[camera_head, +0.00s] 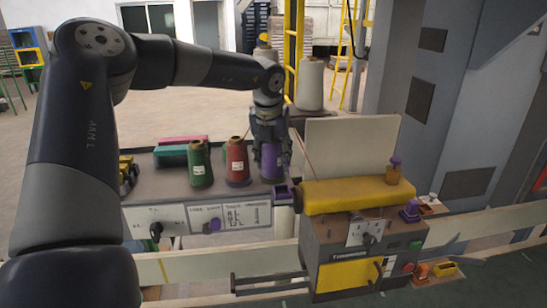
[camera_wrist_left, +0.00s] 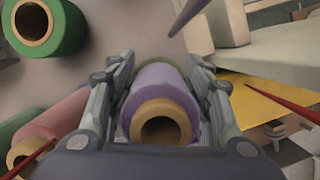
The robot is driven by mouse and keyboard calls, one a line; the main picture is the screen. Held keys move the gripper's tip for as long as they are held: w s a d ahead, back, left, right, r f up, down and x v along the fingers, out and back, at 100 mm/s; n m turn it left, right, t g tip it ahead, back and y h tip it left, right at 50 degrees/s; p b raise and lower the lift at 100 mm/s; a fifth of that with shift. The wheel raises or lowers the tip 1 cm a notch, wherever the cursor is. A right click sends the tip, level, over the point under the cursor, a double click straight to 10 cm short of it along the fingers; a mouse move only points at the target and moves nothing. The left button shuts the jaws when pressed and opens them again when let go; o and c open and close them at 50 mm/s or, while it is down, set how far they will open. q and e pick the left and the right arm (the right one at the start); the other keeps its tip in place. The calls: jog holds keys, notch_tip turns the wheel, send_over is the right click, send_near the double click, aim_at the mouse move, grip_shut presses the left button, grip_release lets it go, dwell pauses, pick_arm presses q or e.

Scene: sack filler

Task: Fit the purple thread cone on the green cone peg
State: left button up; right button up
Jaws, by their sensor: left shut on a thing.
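The purple thread cone (camera_head: 272,163) is upright between the fingers of my left gripper (camera_head: 269,136), at the right end of the grey bench. In the left wrist view my left gripper (camera_wrist_left: 163,105) is shut on the purple cone (camera_wrist_left: 162,90), with its tan core end facing the camera. Whether the cone's base touches the bench is unclear. I cannot make out the green cone peg; it may be hidden behind the cones or the gripper. My right gripper is not in view.
A red cone (camera_head: 237,163) and a green cone (camera_head: 200,165) stand left of the purple one. Teal (camera_head: 170,155) and pink (camera_head: 186,139) items lie behind. A yellow-topped machine (camera_head: 355,194) and a pale upright panel (camera_head: 350,144) are close on the right.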

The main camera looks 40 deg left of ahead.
pick_arm(q)
jog(key=o, duration=1.1)
jog(key=shift+o, duration=0.5)
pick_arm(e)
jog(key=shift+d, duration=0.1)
pick_arm(q)
jog(key=v, duration=1.2)
